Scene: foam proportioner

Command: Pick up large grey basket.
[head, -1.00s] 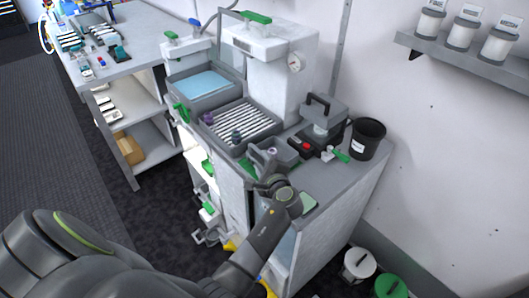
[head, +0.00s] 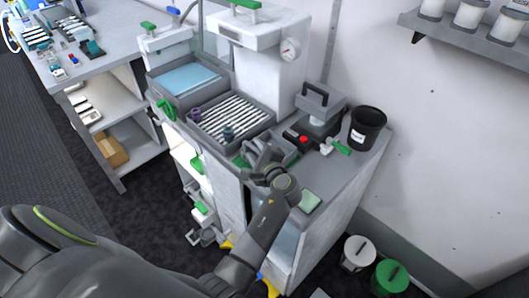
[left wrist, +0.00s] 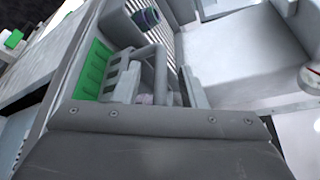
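A grey open-topped container (head: 290,147), which looks like the large grey basket, sits on the counter in front of the slatted drain tray. My left gripper (head: 258,158) is low over its near left side and hides part of it. In the left wrist view, the two light-grey fingers of the gripper (left wrist: 160,88) stand apart. A grey rounded bar (left wrist: 158,62), perhaps the basket's handle, shows between them. I cannot tell whether the fingers touch it. My right gripper is not in view.
The slatted tray (head: 232,115) with purple-ringed knobs lies behind the gripper. A black bucket (head: 367,128), a grey box with a handle (head: 320,104) and a red-buttoned device (head: 303,139) stand to the right. A green pad (head: 310,201) lies near the counter's front.

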